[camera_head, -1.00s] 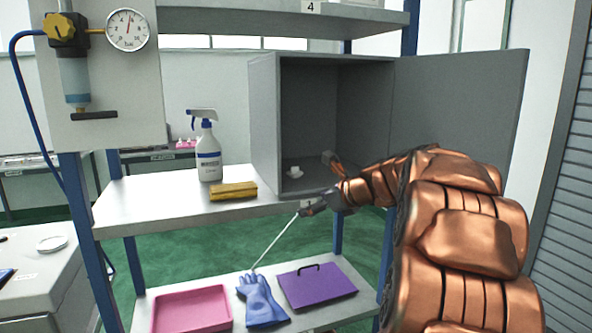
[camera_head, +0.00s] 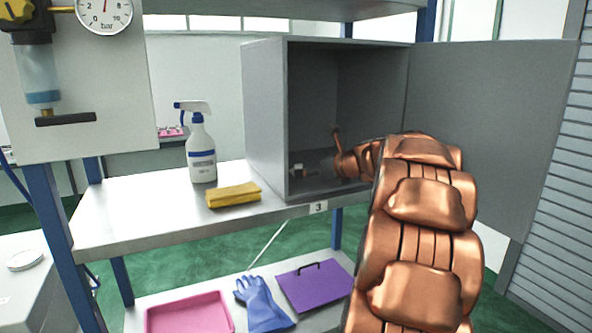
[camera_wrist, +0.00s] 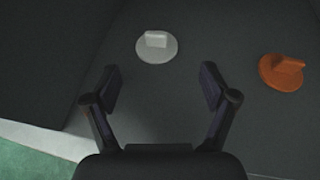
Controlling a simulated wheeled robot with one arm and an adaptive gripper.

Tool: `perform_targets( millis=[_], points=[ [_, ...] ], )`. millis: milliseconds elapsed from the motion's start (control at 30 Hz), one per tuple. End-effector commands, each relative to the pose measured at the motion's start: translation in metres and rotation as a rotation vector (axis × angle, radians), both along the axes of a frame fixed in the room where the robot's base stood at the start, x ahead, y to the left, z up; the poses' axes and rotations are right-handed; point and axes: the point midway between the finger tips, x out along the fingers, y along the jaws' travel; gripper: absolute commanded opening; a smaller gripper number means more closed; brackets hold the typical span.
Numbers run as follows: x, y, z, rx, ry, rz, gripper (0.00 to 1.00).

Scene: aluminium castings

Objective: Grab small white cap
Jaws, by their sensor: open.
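The small white cap (camera_wrist: 157,45) is a round disc with a raised grip bar. It lies on the dark floor of the grey cabinet (camera_head: 262,120). My gripper (camera_wrist: 160,85) is open and empty in the wrist view, with the cap just ahead of its fingertips, roughly centred between them and not touched.
An orange cap (camera_wrist: 281,72) of similar shape lies to the right. The cabinet door (camera_head: 490,130) stands open at right. A yellow cloth (camera_head: 233,195) and spray bottle (camera_head: 201,150) are left of the cabinet. A pink tray (camera_head: 190,314), blue glove (camera_head: 262,305) and purple lid (camera_head: 313,283) lie below.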

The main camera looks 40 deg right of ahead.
Motion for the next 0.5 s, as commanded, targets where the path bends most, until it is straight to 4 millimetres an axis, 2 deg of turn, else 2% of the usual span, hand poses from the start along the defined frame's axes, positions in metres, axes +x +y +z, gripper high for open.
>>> perform_targets(
  millis=[200,300,500],
  points=[
    [0.030,0.002,0.000,0.000,0.001,0.001,0.84],
    [0.040,-0.001,-0.007,0.000,0.002,0.000,0.84],
    [0.048,-0.001,-0.011,-0.001,0.000,0.001,0.84]
  ],
)
